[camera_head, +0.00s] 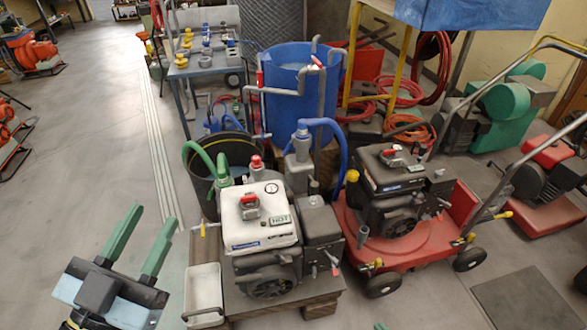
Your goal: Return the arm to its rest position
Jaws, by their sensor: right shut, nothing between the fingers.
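My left gripper (153,214) is at the lower left, over bare floor, with its two green fingers apart and nothing between them. A small green tip of my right gripper (379,326) shows at the bottom edge, below the red mower; it is shut and empty. The rest of the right gripper and its arm are out of view. The white engine unit (262,218) with a "HOT" label stands on a low stand between the two grippers, apart from both.
A red mower (375,238) with a black engine stands right of the white unit. A grey tray (204,293) sits at the unit's left. Behind are a black bin (233,151), a blue barrel (285,101) and hoses. A dark floor plate (522,300) lies lower right.

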